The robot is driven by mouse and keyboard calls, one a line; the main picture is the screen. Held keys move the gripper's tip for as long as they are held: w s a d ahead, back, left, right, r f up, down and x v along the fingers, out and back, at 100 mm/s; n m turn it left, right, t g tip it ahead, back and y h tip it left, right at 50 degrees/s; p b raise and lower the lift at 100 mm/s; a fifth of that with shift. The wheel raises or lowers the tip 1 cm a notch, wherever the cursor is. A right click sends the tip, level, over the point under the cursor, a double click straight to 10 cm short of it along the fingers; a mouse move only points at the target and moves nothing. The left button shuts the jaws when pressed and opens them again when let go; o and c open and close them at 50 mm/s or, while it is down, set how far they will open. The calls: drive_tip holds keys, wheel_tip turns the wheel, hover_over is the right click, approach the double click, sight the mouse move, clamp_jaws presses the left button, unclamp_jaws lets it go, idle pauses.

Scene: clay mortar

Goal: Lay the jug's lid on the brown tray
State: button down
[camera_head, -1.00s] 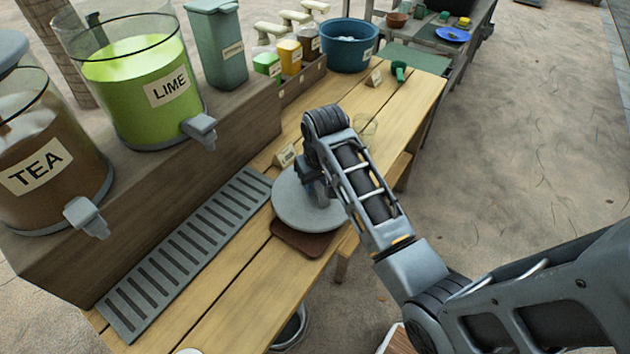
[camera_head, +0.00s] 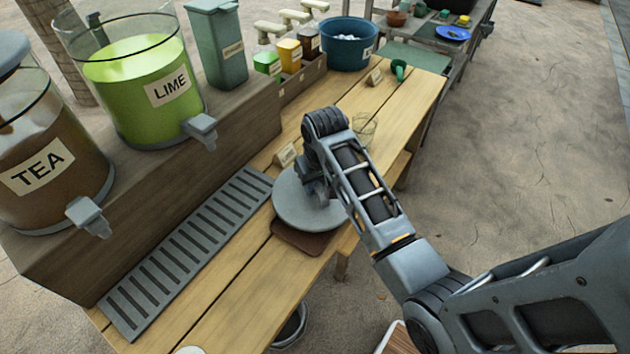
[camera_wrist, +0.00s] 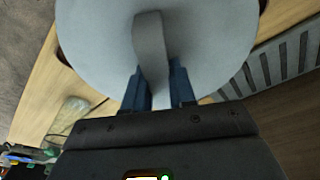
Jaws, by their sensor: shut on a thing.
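The jug's lid (camera_head: 302,207) is a round grey disc with an upright handle. It also fills the upper part of the wrist view (camera_wrist: 205,55). My gripper (camera_wrist: 158,85) is shut on the lid's handle, its blue fingers on either side. In the head view my gripper (camera_head: 318,190) is mostly hidden by my arm. The brown tray (camera_head: 305,244) is on the wooden table under the lid, and the lid hides much of it. Its front part shows below the lid. I cannot tell whether the lid touches the tray.
A slotted grey drip grate (camera_head: 185,250) lies left of the tray. A clear glass (camera_head: 364,128) and a small card (camera_head: 286,154) are beyond the lid.

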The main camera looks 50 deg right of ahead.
drive_tip(key=shift+f, duration=0.3)
drive_tip(key=c, duration=0.8)
unclamp_jaws()
drive_tip(key=shift+c, duration=0.2)
drive_tip(key=shift+o, duration=0.3)
drive_tip(key=o, duration=0.4)
drive_tip(key=shift+r, duration=4)
